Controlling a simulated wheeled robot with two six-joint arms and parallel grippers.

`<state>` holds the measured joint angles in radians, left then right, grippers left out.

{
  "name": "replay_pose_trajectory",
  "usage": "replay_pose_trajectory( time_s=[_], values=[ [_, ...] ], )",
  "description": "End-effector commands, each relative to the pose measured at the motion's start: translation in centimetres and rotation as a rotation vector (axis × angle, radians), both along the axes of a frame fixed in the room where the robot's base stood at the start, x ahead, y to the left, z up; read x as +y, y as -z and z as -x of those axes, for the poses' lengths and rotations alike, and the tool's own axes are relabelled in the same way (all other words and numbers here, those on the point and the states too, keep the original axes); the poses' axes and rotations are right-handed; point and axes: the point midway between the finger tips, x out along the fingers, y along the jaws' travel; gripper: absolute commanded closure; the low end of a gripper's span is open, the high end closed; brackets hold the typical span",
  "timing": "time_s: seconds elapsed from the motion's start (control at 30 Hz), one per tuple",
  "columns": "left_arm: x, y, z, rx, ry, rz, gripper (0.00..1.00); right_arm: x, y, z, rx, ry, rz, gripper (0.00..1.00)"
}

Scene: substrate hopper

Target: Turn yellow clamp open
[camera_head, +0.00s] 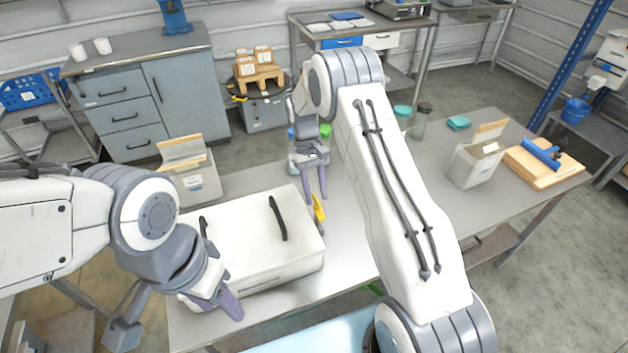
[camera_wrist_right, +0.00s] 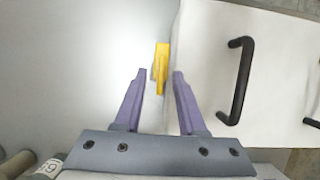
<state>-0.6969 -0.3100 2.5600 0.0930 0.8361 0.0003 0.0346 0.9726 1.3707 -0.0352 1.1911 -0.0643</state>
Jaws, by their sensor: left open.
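The yellow clamp (camera_head: 318,208) is at the right side of the white hopper box (camera_head: 262,262), beside its black handle (camera_head: 278,219). In the right wrist view the clamp (camera_wrist_right: 161,66) stands at the box's edge, just beyond the fingertips and between their lines. My right gripper (camera_head: 316,197) is open, its purple fingers pointing toward the clamp; it also shows in the right wrist view (camera_wrist_right: 160,75), with nothing between the fingers. My left gripper (camera_head: 212,305) is over the box's front left corner, apart from the clamp. The lower part of the clamp is partly hidden.
The box rests on a metal table (camera_head: 345,245). A beige open container (camera_head: 190,175) stands behind the box. Another container (camera_head: 474,163) and a wooden board with a blue tool (camera_head: 543,163) are at the table's right. Jars (camera_head: 420,121) stand behind my right arm.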

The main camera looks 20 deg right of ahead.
Motion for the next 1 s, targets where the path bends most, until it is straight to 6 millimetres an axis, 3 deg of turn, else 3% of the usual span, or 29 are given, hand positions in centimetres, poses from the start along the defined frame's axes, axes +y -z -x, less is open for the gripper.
replay_pose_trajectory(
  time_s=[0.5,1.0],
  values=[
    [0.0,2.0,0.0,0.000,0.001,0.000,0.50,0.1,-8.1,-3.5,-0.004,-0.001,0.000,0.60],
    [0.0,2.1,0.0,0.000,0.001,0.000,0.50,0.1,-9.0,-3.7,-0.001,-0.001,0.000,0.60]
  ],
)
